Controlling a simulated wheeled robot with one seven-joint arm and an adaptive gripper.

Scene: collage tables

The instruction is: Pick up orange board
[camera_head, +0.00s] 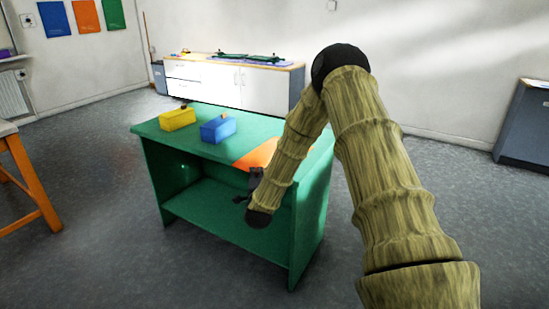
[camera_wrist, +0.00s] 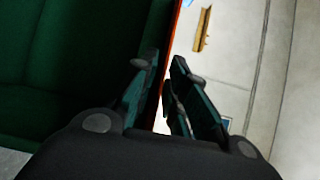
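The orange board (camera_head: 258,154) lies flat on the green table (camera_head: 160,130), at its right end and by the front edge. My arm hides part of it. My gripper (camera_head: 254,176) is at the table's front edge, close to the board. In the wrist view the board shows edge-on as a thin orange strip (camera_wrist: 179,28). It runs between the two fingers of my gripper (camera_wrist: 166,62), nearer the left one. A pale gap shows between the strip and the right finger, so the gripper looks partly open and not closed on the board.
A blue box (camera_head: 218,129) and a yellow box (camera_head: 178,119) stand on the table left of the board. The table has a lower shelf (camera_head: 225,205) under the top. A white cabinet (camera_head: 225,85) stands at the back wall. The floor around the table is clear.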

